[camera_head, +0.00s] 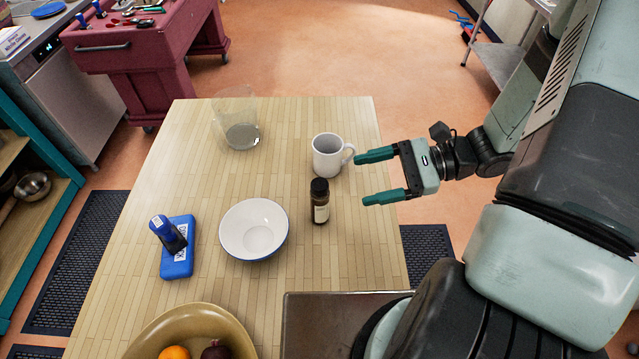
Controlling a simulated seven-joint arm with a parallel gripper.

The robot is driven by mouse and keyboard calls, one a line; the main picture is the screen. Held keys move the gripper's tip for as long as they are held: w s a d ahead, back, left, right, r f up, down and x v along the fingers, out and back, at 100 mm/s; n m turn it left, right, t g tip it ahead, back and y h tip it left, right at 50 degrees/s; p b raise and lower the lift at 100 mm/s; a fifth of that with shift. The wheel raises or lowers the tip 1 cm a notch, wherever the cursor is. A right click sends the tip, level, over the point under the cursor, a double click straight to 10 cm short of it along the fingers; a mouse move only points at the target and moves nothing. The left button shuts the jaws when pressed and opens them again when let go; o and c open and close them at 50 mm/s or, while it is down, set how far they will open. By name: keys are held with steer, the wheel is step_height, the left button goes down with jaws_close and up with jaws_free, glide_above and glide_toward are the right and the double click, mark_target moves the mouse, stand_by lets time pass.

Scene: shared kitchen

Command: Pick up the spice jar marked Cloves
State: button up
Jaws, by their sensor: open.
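A small dark jar with a black cap and a pale label (320,203) stands upright on the wooden table, right of the middle. The label's writing is too small to read, so I cannot tell if it says Cloves. No other jar of this kind is in view. My gripper (360,178) has two green fingers spread apart and pointing left, with nothing between them. It is over the table's right edge, to the right of the jar and apart from it.
A white mug (327,157) stands just behind the jar, near the upper finger. A white bowl with a blue rim (254,229) is left of the jar. A clear glass container (238,128), a blue stamp-like item (177,262) and a fruit bowl (240,337) are farther off.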

mark_target(327, 192)
step_height(327, 192, down, 8)
steer(key=f+m+t+y, duration=0.1)
steer(key=m+t+y, duration=0.1)
steer(key=m+t, duration=0.45)
steer(key=shift+m, duration=0.45)
steer(key=x, duration=0.7)
steer(key=r+x, duration=0.1)
steer(key=x, duration=0.2)
steer(key=shift+w+a, duration=0.15)
steer(key=shift+a, duration=0.05)
steer(key=shift+c, duration=0.3)
